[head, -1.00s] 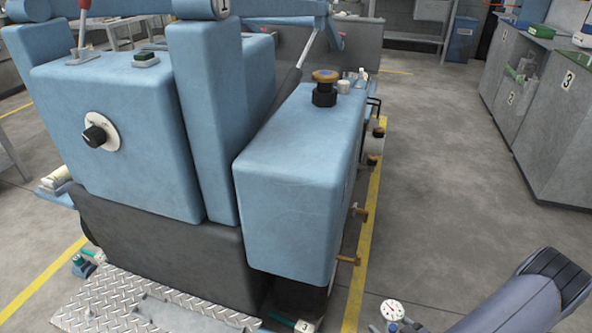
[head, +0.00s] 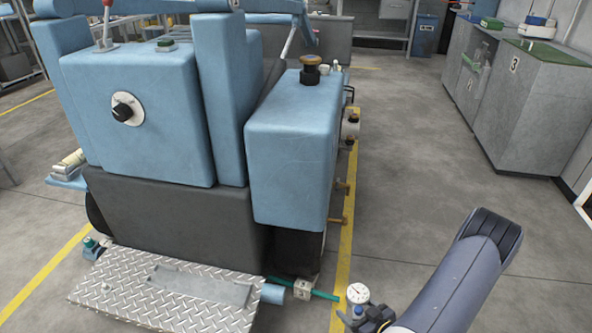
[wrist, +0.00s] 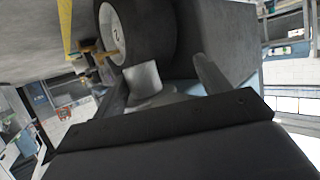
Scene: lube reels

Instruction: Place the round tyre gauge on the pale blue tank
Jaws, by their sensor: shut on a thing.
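The round tyre gauge (head: 358,292) has a white dial and a small blue part below it. It is in my gripper (head: 364,318), at the bottom of the head view, right of the machine and beyond the yellow floor line. My gripper is shut on it. The pale blue tank (head: 288,165) is the long box on the machine's right side, above and left of my gripper, apart from it.
A black filler cap with an orange top (head: 310,70) and small items stand at the tank's far end. Brass taps (head: 338,220) stick out from its right side. A tread plate (head: 165,295) lies in front. Grey cabinets (head: 525,105) stand right, with free floor between.

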